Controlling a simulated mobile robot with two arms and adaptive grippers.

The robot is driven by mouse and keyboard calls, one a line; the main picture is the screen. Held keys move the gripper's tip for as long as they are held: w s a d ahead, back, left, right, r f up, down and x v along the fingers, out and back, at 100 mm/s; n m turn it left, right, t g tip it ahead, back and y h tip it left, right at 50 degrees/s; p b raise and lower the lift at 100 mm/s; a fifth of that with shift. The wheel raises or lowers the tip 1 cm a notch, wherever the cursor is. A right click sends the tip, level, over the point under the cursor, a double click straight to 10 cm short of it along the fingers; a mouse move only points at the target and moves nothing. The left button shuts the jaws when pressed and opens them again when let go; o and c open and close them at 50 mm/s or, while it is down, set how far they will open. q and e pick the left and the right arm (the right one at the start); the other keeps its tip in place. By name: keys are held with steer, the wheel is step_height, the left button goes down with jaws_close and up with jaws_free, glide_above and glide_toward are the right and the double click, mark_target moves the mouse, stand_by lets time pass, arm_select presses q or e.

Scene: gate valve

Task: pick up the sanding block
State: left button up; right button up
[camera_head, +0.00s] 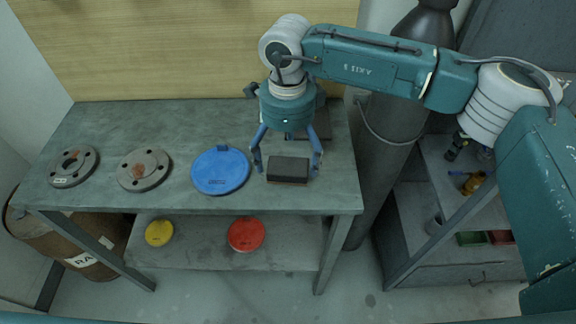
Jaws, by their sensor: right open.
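The sanding block (288,170) is a dark brown and black block lying on the grey-green workbench (110,135), near its front right. My right gripper (287,168) reaches down over it with blue fingers spread, one on each side of the block. The gripper is open; I cannot tell whether the fingers touch the block. My left gripper is not in view.
A blue disc (220,171) lies just left of the block. Two grey flanges, one at the far left (74,166) and one nearer (144,169), lie on the bench. A dark object (321,122) sits behind the gripper. A dark cylinder (388,130) stands right of the bench.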

mark_target(288, 170)
steer(key=shift+f+p, duration=0.4)
steer(key=shift+f, duration=0.15)
step_height(288, 170, down, 4)
steer(key=shift+r+p, duration=0.2)
steer(key=shift+p, duration=0.75)
steer(key=shift+f, duration=0.5)
steer(key=shift+c, duration=0.5)
steer(key=c, duration=1.3)
